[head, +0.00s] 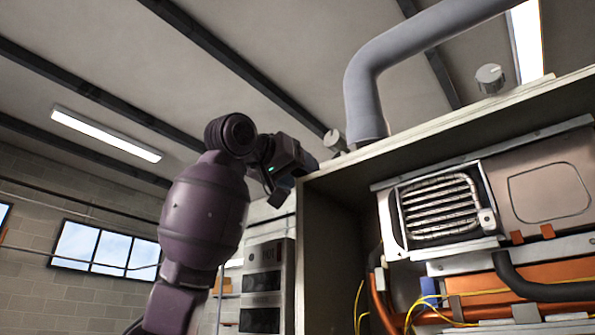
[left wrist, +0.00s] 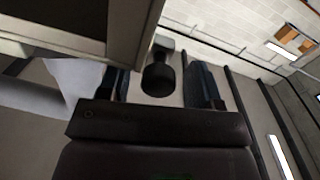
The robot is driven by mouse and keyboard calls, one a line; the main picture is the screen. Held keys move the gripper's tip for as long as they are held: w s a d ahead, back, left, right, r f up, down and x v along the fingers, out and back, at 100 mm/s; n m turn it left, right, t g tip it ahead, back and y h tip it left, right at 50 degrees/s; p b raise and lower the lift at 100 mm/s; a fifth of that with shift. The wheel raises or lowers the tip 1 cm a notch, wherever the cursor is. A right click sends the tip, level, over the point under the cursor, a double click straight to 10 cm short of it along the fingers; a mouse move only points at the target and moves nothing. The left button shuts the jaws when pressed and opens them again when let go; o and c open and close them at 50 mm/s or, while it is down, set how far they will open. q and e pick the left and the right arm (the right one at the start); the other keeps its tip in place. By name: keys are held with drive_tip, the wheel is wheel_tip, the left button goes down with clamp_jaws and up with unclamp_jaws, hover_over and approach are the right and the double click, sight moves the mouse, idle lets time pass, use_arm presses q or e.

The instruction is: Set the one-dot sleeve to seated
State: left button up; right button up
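My left gripper (head: 303,163) is at the top left corner of the open heater cabinet (head: 330,235). In the left wrist view its two dark fingers (left wrist: 160,87) stand apart. A dark, round-ended piece (left wrist: 157,78) shows between them with gaps on both sides. A small grey cylinder (head: 335,140) stands on the cabinet top just beyond the gripper. Another short grey cylinder (head: 489,78) stands further right on the top. I can make out no dots, so I cannot tell which piece is the one-dot sleeve. My right gripper is not in view.
A thick grey pipe (head: 366,90) rises from the cabinet top and bends right, close to the gripper. The cabinet's open front shows a coil (head: 440,207), orange parts and yellow wires. A grey unit (head: 266,285) stands behind on the left. Open air lies left of the cabinet.

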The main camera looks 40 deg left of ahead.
use_arm(q)
drive_tip(key=s+a+b, duration=0.1)
drive_tip(key=s+b, duration=0.1)
drive_tip(key=s, duration=0.8)
drive_tip(key=shift+s+a, duration=0.15)
drive_tip(key=shift+s, duration=0.2)
idle(0.4)
